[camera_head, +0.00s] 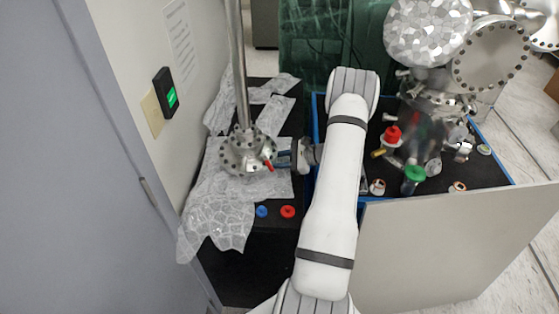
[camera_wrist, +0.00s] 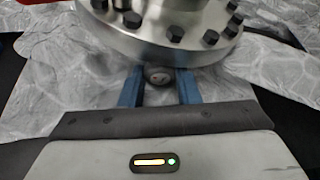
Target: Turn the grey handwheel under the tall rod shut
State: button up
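The tall metal rod (camera_head: 237,70) rises from a bolted steel flange (camera_head: 240,158) on the crumpled foil. In the wrist view the flange (camera_wrist: 160,45) fills the top, with dark bolts along its rim. A small grey round knob, seemingly the handwheel (camera_wrist: 159,75), shows just under the flange rim. My gripper (camera_wrist: 161,82) has its two blue fingers on either side of it, apart, with a small gap seen at the right finger. In the head view my gripper (camera_head: 283,159) is at the flange's right side, and the handwheel is hidden there.
A red lever (camera_head: 267,164) is on the flange's right side. Blue (camera_head: 261,211) and red (camera_head: 288,211) knobs are on the dark bench front. A wall with a black panel (camera_head: 166,92) is at left. A blue-edged bin (camera_head: 475,170) with steel parts is at right.

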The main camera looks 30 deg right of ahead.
jog(key=shift+c, duration=0.7)
jog(key=shift+g, duration=0.3)
jog(key=shift+w+m+y+b, duration=0.1)
jog(key=shift+m+y+b, duration=0.3)
jog(key=shift+m, duration=0.4)
jog(key=shift+d+m+g+y+b, duration=0.1)
jog(key=shift+m+g+y+b, duration=0.3)
jog(key=shift+m+g, duration=0.65)
jog(key=shift+m, duration=0.25)
jog(key=shift+w, duration=0.1)
jog(key=o, duration=0.7)
